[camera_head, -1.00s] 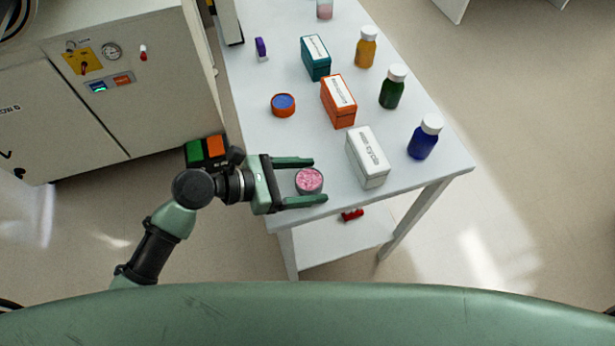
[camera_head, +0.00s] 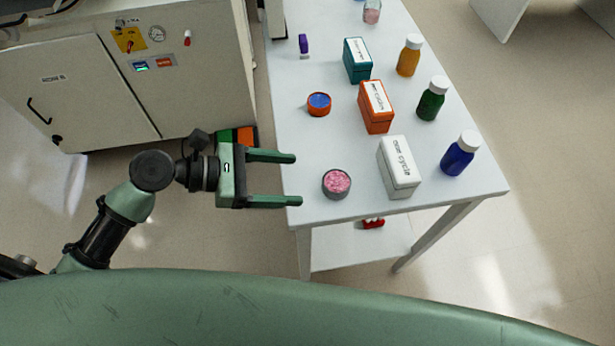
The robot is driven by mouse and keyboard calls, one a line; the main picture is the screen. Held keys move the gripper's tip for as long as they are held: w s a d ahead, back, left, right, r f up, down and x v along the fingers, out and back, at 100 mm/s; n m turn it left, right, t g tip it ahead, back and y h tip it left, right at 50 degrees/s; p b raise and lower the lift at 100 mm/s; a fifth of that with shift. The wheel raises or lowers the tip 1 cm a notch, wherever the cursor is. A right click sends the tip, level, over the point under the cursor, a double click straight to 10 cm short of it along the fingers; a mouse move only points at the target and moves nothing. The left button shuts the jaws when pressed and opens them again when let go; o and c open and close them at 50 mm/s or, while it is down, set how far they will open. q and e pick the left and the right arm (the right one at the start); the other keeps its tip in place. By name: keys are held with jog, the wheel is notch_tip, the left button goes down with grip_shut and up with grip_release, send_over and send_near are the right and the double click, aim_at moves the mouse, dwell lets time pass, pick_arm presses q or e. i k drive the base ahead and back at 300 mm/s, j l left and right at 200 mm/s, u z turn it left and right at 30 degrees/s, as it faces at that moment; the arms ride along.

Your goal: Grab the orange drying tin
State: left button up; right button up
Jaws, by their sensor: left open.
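The orange drying tin (camera_head: 319,111) is a small round orange tin with blue contents. It stands on the white table (camera_head: 345,150) near its left edge. My left gripper (camera_head: 297,179) is open and empty, with its fingertips at the table's left edge. It points right, below and to the left of the orange tin in the picture. A grey tin with pink contents (camera_head: 336,190) stands just right of the fingertips, apart from them. My right gripper is not in view.
An orange box (camera_head: 376,112), a teal box (camera_head: 357,66) and a white box (camera_head: 398,173) stand right of the tins. Amber (camera_head: 409,57), green (camera_head: 432,100) and blue (camera_head: 460,156) bottles line the right side. A purple item (camera_head: 304,44) stands behind the orange tin. A cabinet (camera_head: 200,75) stands left.

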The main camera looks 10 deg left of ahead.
aim_at(319, 104)
jog(key=k+j+z, duration=0.15)
jog(key=z, duration=0.2)
jog(key=k+j+z, duration=0.2)
jog(key=z, duration=0.2)
jog(key=l+z, duration=0.1)
jog(key=z, duration=0.2)
jog(key=i+j, duration=0.05)
